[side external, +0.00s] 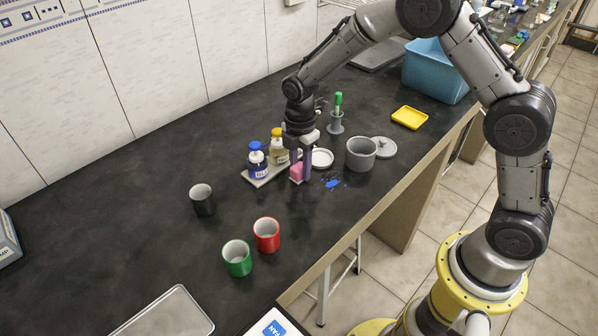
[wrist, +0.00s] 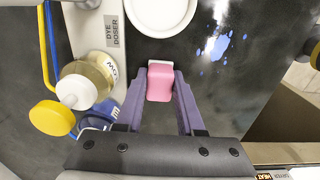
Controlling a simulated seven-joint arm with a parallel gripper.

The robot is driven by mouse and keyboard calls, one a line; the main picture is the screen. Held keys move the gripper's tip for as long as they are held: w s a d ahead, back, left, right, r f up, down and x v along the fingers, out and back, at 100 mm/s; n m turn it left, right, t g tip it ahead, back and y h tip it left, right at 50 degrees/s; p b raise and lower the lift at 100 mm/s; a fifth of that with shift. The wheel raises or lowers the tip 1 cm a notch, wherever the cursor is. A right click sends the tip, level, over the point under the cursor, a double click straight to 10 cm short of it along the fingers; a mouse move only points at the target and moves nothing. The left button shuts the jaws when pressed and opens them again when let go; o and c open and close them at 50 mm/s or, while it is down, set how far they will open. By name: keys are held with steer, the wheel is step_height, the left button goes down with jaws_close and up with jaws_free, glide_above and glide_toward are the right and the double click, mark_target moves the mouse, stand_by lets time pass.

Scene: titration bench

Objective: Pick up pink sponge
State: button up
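The pink sponge (wrist: 160,84) is between the two purple fingers of my gripper (wrist: 160,90) in the wrist view. It fills the gap, and both fingers look in contact with its sides. A white part (wrist: 159,62) shows at its far end. In the side view my gripper (side external: 300,178) points straight down with the sponge (side external: 296,173) low between its fingers, at the bench surface; whether it is lifted at all cannot be told. One finger partly covers it there.
Blue-capped (side external: 257,163) and yellow-capped (side external: 278,149) bottles stand on a tray just left of my gripper. A white dish (side external: 321,158), a blue spill (side external: 332,183) and a grey pot (side external: 361,154) are close on the right. Red (side external: 266,236) and green (side external: 237,259) cups stand in front.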

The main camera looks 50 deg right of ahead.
mark_target(300, 165)
jaws_close()
steer(key=shift+r, duration=0.45)
step_height(300, 165, up, 2)
steer(key=shift+r, duration=0.15)
steer(key=s+d+r, duration=0.1)
steer(key=s+r, duration=1.3)
steer(key=shift+d+r, duration=0.2)
steer(key=shift+r, duration=0.2)
